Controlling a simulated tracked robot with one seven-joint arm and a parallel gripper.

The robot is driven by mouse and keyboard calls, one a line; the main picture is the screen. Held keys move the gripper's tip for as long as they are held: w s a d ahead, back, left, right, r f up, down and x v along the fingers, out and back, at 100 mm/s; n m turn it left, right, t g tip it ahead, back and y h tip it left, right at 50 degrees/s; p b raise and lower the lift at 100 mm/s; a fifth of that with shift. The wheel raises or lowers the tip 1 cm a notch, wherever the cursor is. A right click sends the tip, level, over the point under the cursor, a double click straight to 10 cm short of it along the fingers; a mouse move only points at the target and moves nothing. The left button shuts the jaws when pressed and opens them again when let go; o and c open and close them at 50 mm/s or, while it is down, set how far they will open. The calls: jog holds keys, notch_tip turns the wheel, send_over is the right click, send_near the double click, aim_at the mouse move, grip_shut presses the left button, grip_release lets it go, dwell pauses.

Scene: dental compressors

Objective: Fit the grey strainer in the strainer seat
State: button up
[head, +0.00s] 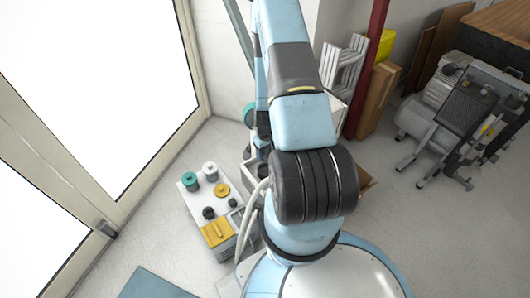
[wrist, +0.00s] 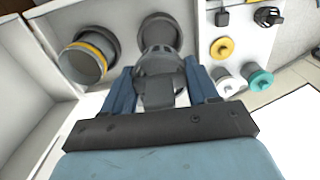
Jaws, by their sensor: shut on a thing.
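In the wrist view my gripper (wrist: 163,76) is shut on the grey strainer (wrist: 158,62), a dark grey piece with a rounded top between the two blue fingers. Just beyond it is a round dark grey seat (wrist: 160,30), partly covered by the strainer. The strainer overlaps its near edge in the picture; whether they touch I cannot tell. To the left is a second round grey opening with a yellow band (wrist: 88,56). No label shows which is the strainer seat. In the head view my arm hides the gripper and strainer.
A white board beside the openings carries a yellow disc (wrist: 222,48), a pale cylinder (wrist: 227,82), a teal cylinder (wrist: 258,78) and a black knob (wrist: 268,17). The board (head: 191,206) also shows in the head view. A wheeled compressor (head: 460,115) stands far right.

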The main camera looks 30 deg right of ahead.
jog(key=shift+f, duration=0.1)
dwell(0.5)
jog(key=shift+f, duration=2.65)
jog(key=shift+f, duration=0.1)
jog(key=shift+s+f, duration=0.15)
jog(key=shift+f, duration=1.6)
jog(key=o, duration=1)
jog(key=shift+o, duration=0.6)
jog(key=shift+a, duration=0.15)
jog(key=c, duration=0.4)
